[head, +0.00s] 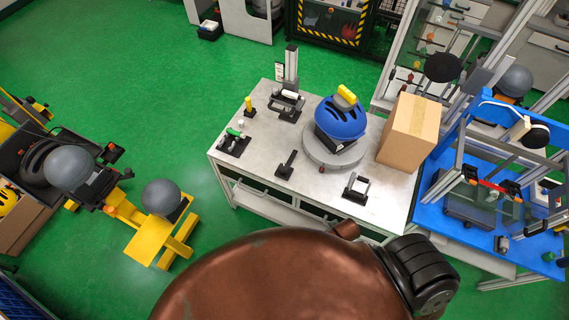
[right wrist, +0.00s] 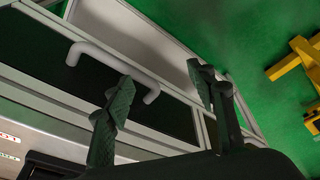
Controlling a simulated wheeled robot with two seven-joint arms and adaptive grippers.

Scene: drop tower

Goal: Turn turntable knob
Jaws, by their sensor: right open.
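The round grey turntable (head: 333,156) sits on the workbench in the head view. A blue helmet (head: 341,121) with a yellow block on top rests on a dark block on it. A small dark reddish knob (head: 321,170) shows at the turntable's near edge. My right gripper (right wrist: 160,78) is open and empty in the right wrist view, in front of a pale bar handle (right wrist: 115,66) on a dark cabinet front. I cannot tell whether it touches the handle. The turntable and knob are not in that view. My left gripper is in neither view.
The workbench top (head: 259,150) also bears a cardboard box (head: 408,132) right of the turntable, a black bracket (head: 356,188), a small black stand (head: 286,165) and a post fixture (head: 290,85). A blue table (head: 440,166) adjoins at right.

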